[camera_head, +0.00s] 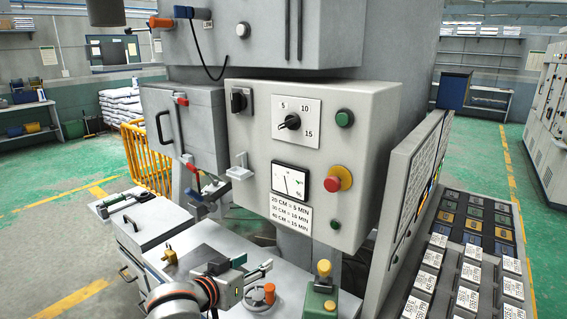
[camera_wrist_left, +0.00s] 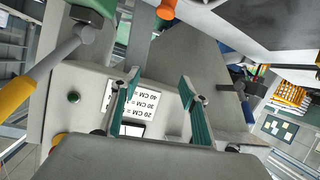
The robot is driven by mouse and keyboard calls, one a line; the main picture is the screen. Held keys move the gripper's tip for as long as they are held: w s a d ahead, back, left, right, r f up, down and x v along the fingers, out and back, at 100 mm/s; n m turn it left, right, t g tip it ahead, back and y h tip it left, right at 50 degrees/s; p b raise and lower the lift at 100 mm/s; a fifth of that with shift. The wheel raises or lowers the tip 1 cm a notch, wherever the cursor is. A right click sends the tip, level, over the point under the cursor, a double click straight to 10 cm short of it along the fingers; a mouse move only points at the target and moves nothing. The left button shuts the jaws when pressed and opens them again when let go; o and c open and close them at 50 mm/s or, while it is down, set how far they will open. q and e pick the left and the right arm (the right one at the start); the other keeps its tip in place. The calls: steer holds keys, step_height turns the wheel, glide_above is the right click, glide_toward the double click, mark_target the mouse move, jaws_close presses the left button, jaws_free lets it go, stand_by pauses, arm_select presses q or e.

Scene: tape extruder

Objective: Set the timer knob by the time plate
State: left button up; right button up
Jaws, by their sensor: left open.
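The timer knob (camera_head: 291,122) is black and sits on a white scale plate (camera_head: 284,107) marked 5, 10 and 15, on the front of a grey control box. I cannot tell exactly which mark it points at. The white time plate (camera_head: 290,206) is lower on the box and reads 20 cm = 5 min, 30 cm = 10 min, 40 cm = 15 min. My left gripper (camera_head: 248,270) is open and empty, below the box and apart from the knob. In the left wrist view, its teal-padded fingers (camera_wrist_left: 160,102) frame the time plate (camera_wrist_left: 158,112), which appears upside down. The knob is not visible there.
A black switch (camera_head: 240,101), a gauge (camera_head: 290,183), a red button (camera_head: 338,178) and green buttons share the box front. A tilted board (camera_head: 412,190) and label bins (camera_head: 470,245) are on the right.

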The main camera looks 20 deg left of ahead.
arm_select(q)
steer(key=w+d+r+n+t+h, duration=0.1)
steer(key=w+r, duration=0.1)
steer(key=r, duration=0.8)
steer(key=w+d+r+n+t+h, duration=0.1)
steer(key=w+r, duration=0.1)
steer(key=r, duration=0.7)
steer(key=t+h, duration=0.1)
steer(key=h, duration=0.1)
glide_toward(285, 124)
steer(key=x, duration=0.2)
steer(key=shift+n, duration=0.3)
steer(key=x, duration=0.7)
steer(key=shift+w+d, duration=0.15)
steer(key=shift+w, duration=0.05)
steer(key=c, duration=1.1)
